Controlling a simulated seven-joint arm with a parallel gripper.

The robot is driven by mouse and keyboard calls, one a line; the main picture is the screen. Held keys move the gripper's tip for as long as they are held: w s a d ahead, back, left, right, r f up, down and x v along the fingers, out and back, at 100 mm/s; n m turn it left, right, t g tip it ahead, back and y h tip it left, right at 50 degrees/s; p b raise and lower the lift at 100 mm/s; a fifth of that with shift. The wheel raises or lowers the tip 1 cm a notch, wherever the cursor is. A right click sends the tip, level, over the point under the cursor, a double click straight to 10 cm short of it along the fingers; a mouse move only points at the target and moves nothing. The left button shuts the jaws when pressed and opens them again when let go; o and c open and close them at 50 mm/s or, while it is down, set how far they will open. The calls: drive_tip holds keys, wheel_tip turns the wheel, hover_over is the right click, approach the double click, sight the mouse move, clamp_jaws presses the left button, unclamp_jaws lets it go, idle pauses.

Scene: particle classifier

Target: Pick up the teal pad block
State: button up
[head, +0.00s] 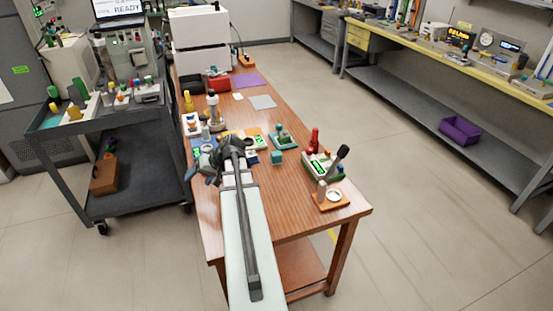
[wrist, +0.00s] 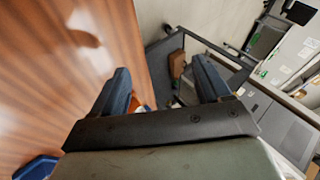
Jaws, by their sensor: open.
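A small teal block (head: 277,157), which looks like the teal pad block, sits on the wooden table in the head view, right of my arm. My gripper (head: 204,172) is over the table's left edge, to the left of the block and apart from it. In the wrist view my gripper (wrist: 162,84) has its two dark blue fingers spread wide, with no object held between them. I cannot make out the teal block in the wrist view.
A teal-based device (head: 285,140) stands behind the block. A green rack with a red bottle (head: 315,142) and a wooden stand (head: 330,198) are to the right. A blue block (head: 252,158) is close by on the left. A grey cart (head: 75,130) stands left of the table.

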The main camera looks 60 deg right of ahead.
drive_tip(key=s+d+r+g+h, duration=0.1)
drive_tip(key=s+d+r+h, duration=0.1)
drive_tip(key=s+d, duration=0.45)
drive_tip(key=s+d+r+g+h, duration=0.1)
drive_tip(key=s+d+r+h, duration=0.15)
drive_tip(key=d, duration=0.65)
drive_tip(key=m+g+h, duration=0.1)
drive_tip(key=g+h, duration=0.1)
drive_tip(key=g, duration=0.1)
approach(277, 154)
drive_tip(key=shift+y, duration=0.25)
drive_tip(key=d+f, duration=0.1)
drive_tip(key=w+d+f, duration=0.1)
drive_tip(key=f, duration=0.2)
drive_tip(key=shift+w+d+f, duration=0.15)
drive_tip(key=shift+w+d, duration=0.2)
drive_tip(key=shift+d, duration=0.05)
drive_tip(key=shift+a+x, duration=0.2)
drive_tip(key=shift+x, duration=1.3)
drive_tip(key=shift+a+x, duration=0.2)
drive_tip(key=shift+x, duration=1.35)
drive_tip(key=shift+s+f, duration=0.1)
drive_tip(key=c, duration=1)
drive_tip(key=shift+c, duration=0.3)
drive_tip(key=shift+r, duration=5)
